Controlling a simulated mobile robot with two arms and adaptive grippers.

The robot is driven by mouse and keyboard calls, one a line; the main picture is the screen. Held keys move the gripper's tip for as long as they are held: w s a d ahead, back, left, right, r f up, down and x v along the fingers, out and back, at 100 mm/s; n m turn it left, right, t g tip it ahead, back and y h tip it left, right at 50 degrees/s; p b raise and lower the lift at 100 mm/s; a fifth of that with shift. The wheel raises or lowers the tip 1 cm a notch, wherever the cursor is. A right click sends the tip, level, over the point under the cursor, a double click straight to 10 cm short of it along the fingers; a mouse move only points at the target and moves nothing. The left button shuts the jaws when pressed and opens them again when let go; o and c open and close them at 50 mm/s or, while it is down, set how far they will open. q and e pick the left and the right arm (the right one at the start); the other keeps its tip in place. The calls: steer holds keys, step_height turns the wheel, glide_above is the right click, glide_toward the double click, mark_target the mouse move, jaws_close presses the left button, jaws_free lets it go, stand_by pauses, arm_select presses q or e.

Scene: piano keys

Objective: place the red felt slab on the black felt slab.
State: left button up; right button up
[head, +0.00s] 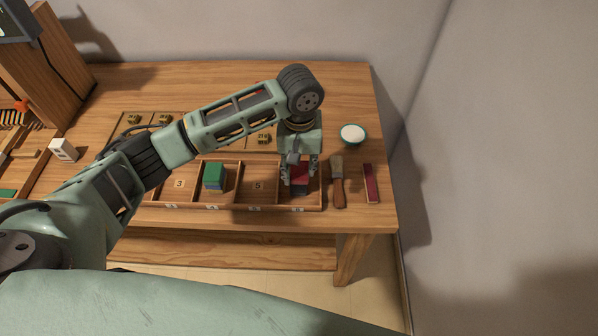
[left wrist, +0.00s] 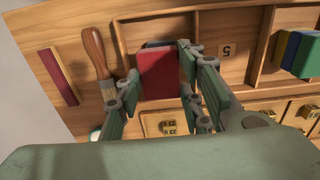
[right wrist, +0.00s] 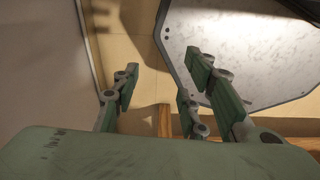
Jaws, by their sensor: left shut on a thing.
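My left gripper (head: 299,170) points down into the rightmost compartment of the wooden tray and is shut on the red felt slab (head: 300,174). In the left wrist view the red slab (left wrist: 160,74) lies between the fingers of the left gripper (left wrist: 158,68), its broad face toward the camera. The black felt slab (head: 299,189) shows just under the red one in the same compartment. I cannot tell whether the two touch. My right gripper (right wrist: 160,88) is open and empty in the right wrist view, away from the table.
The tray (head: 240,208) has low dividers. A green, blue and yellow stack (head: 214,177) sits in another compartment. A brush (head: 338,185), a dark red strip on wood (head: 371,184) and a bowl of white stuff (head: 352,134) are to the right, near the table's edge.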

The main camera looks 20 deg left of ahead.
mark_target(298, 168)
arm_select(q)
steer(key=shift+w+a+f, duration=0.2)
steer(key=shift+w, duration=0.1)
steer(key=shift+f, duration=0.3)
step_height(298, 168, down, 2)
steer(key=shift+a+f+p, duration=0.1)
steer(key=shift+f+p, duration=0.15)
steer(key=shift+p, duration=0.15)
steer(key=shift+f, duration=0.55)
arm_select(e)
steer(key=shift+s+d+r, duration=0.3)
steer(key=shift+d+r, duration=0.1)
steer(key=shift+d, duration=0.3)
arm_select(q)
steer(key=o, duration=0.4)
steer(key=shift+f, duration=0.1)
steer(key=o, duration=0.4)
steer(key=shift+o, duration=0.2)
arm_select(e)
steer(key=shift+a, duration=0.5)
